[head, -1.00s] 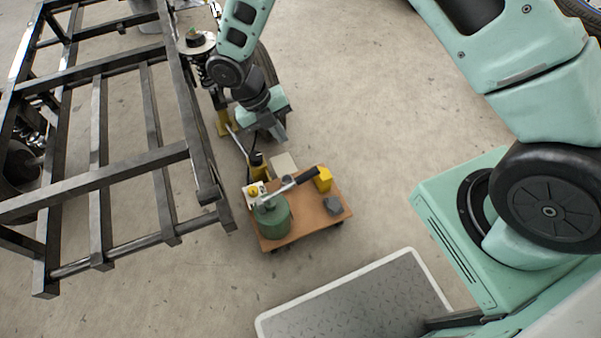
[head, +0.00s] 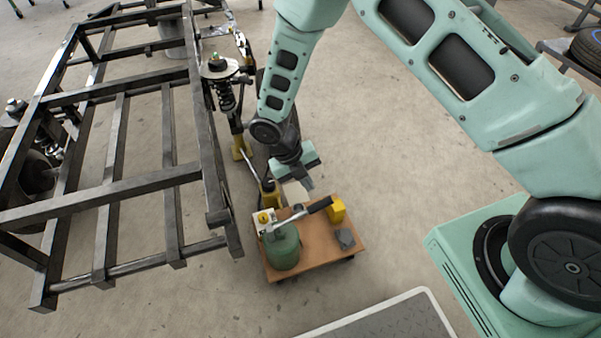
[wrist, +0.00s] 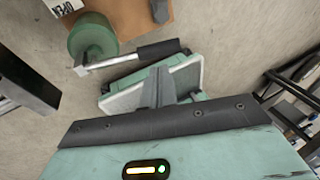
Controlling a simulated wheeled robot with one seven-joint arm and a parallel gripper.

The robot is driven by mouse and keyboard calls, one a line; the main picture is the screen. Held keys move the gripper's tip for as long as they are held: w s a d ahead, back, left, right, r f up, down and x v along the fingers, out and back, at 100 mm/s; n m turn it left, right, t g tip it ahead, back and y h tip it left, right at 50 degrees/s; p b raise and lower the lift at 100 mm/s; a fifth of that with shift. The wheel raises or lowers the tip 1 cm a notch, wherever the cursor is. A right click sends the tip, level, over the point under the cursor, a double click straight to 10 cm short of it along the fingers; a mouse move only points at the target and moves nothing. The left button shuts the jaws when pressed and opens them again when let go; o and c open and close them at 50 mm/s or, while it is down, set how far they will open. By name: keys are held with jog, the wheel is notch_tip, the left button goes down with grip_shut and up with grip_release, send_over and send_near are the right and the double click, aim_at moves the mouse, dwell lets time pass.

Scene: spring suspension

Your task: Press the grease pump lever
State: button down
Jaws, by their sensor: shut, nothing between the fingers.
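The green grease pump (head: 283,250) stands on a small brown cart (head: 318,262). Its lever (head: 300,215) is a grey rod rising to the right, with a black grip (head: 320,205) at its end. My gripper (head: 308,184) is shut and empty, just behind and above the black grip, apart from it in the picture. In the wrist view the pump (wrist: 92,36) is at upper left, and the lever's black grip (wrist: 157,50) lies just beyond my shut fingers (wrist: 157,88). Whether the fingers touch the lever cannot be told.
A yellow block (head: 337,211) and a dark grey lump (head: 345,239) sit on the cart's right side. Floor right of the cart is clear.

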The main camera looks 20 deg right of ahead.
aim_at(319, 202)
jog(key=b+x, duration=0.1)
jog(key=x, duration=0.5)
jog(key=shift+f, duration=0.1)
jog(key=shift+d, duration=0.1)
